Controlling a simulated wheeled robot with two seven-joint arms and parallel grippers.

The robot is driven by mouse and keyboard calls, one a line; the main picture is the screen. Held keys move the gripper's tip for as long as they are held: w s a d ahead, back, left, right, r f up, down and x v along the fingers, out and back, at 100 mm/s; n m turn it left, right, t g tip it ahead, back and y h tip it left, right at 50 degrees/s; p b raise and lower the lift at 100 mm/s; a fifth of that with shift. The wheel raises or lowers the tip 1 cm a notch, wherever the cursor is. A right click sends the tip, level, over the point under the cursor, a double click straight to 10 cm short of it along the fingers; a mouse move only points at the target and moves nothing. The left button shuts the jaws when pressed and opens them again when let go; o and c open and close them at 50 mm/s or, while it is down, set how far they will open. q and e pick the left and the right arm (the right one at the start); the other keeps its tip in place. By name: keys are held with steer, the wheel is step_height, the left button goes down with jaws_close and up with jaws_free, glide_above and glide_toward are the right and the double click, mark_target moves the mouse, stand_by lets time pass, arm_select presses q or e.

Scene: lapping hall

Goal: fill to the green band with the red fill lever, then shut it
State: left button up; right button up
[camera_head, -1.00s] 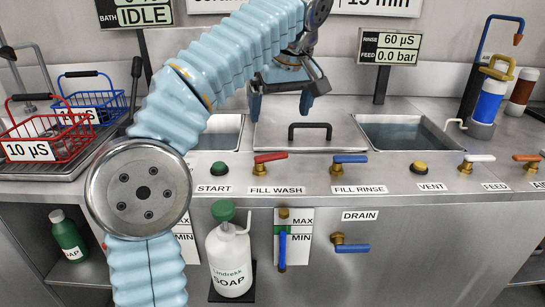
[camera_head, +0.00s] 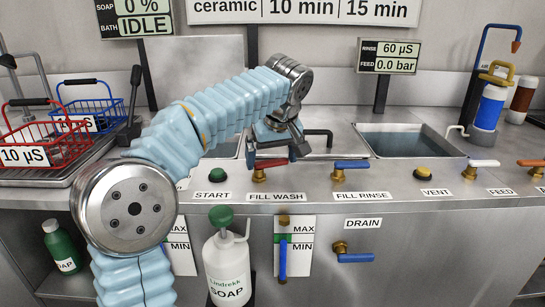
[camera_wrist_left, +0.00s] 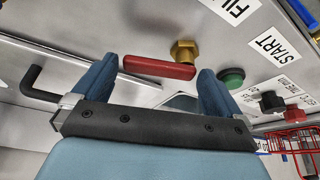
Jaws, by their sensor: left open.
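The red fill lever (camera_head: 270,163), marked FILL WASH, lies sideways on its brass valve (camera_head: 260,176) at the counter front. In the left wrist view the red lever (camera_wrist_left: 160,69) sits across the gap between the two blue fingers. My left gripper (camera_head: 271,156) is open around or just above the lever; touching cannot be told. A MAX/MIN plate with a green band (camera_head: 277,239) is on the front panel, a blue upright piece (camera_head: 283,262) in front of it. My right gripper is not in view.
A green START button (camera_head: 217,174) is left of the lever, a blue FILL RINSE lever (camera_head: 351,164) right. The soap bottle (camera_head: 227,268) stands below. A drain lever (camera_head: 355,257) is lower right.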

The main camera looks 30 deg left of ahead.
arm_select(q)
steer(key=shift+c, duration=0.5)
steer(key=c, duration=1.1)
steer(key=shift+s+d+m+t+h, duration=0.15)
steer(key=shift+m+h, duration=0.1)
steer(key=shift+m, duration=0.4)
steer(key=shift+s+m+t+h, duration=0.15)
steer(key=shift+m+t+h, duration=0.05)
steer(key=shift+m, duration=0.5)
steer(key=shift+s+d+m+t+h, duration=0.15)
steer(key=shift+m+h, duration=0.1)
steer(key=shift+m, duration=0.4)
steer(key=shift+a, duration=0.1)
steer(key=o, duration=1.2)
steer(key=shift+r, duration=0.1)
steer(key=p+v, duration=0.3)
steer(key=v, duration=1)
steer(key=shift+r, duration=0.35)
